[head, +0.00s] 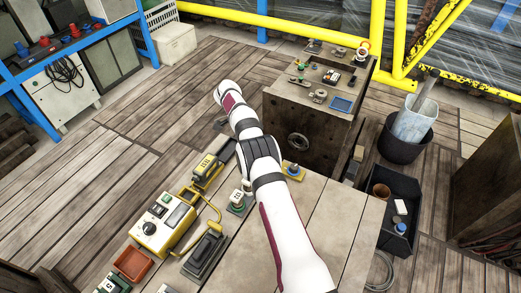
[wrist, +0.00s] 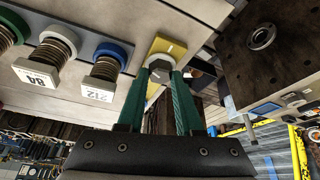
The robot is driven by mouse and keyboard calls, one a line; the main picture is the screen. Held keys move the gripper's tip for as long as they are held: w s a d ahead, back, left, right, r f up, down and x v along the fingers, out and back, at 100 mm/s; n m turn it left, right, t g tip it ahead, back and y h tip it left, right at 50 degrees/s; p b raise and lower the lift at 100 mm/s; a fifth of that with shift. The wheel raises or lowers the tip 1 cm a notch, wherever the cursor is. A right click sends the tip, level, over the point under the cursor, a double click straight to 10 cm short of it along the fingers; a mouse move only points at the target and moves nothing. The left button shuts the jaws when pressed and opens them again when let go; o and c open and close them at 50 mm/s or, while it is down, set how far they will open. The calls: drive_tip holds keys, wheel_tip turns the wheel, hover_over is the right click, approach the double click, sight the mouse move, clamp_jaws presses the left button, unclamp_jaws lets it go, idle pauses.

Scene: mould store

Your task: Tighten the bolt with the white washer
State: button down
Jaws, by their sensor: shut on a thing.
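In the wrist view, the bolt with the white washer (wrist: 61,38) stands out from a pale panel at the upper left. Its coppery threaded shank shows, and its square head (wrist: 38,73) is marked 84. My gripper (wrist: 160,80), with green fingers, is shut on a grey hex bolt head (wrist: 158,68) in front of a yellow plate (wrist: 166,46). It is to the right of the white-washer bolt and apart from it. Between them is a bolt with a blue washer (wrist: 113,52) and a head marked 212. In the head view my gripper cannot be made out.
A green washer (wrist: 13,22) shows at the wrist view's left edge. In the head view, a yellow control box (head: 165,220), a dark clamp-like tool (head: 205,251) and an orange tray (head: 132,263) crowd the bench's left. The bench top (head: 335,215) is bare on the right.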

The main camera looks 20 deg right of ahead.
idle(0.4)
drive_tip(key=c, duration=0.6)
unclamp_jaws()
drive_tip(key=shift+o, duration=0.2)
wheel_tip(320, 180, up, 4)
drive_tip(key=shift+r, duration=0.1)
drive_tip(key=s+d+r, duration=0.7)
drive_tip(key=d, duration=0.2)
drive_tip(key=shift+s+d, duration=0.15)
drive_tip(key=shift+f, duration=0.1)
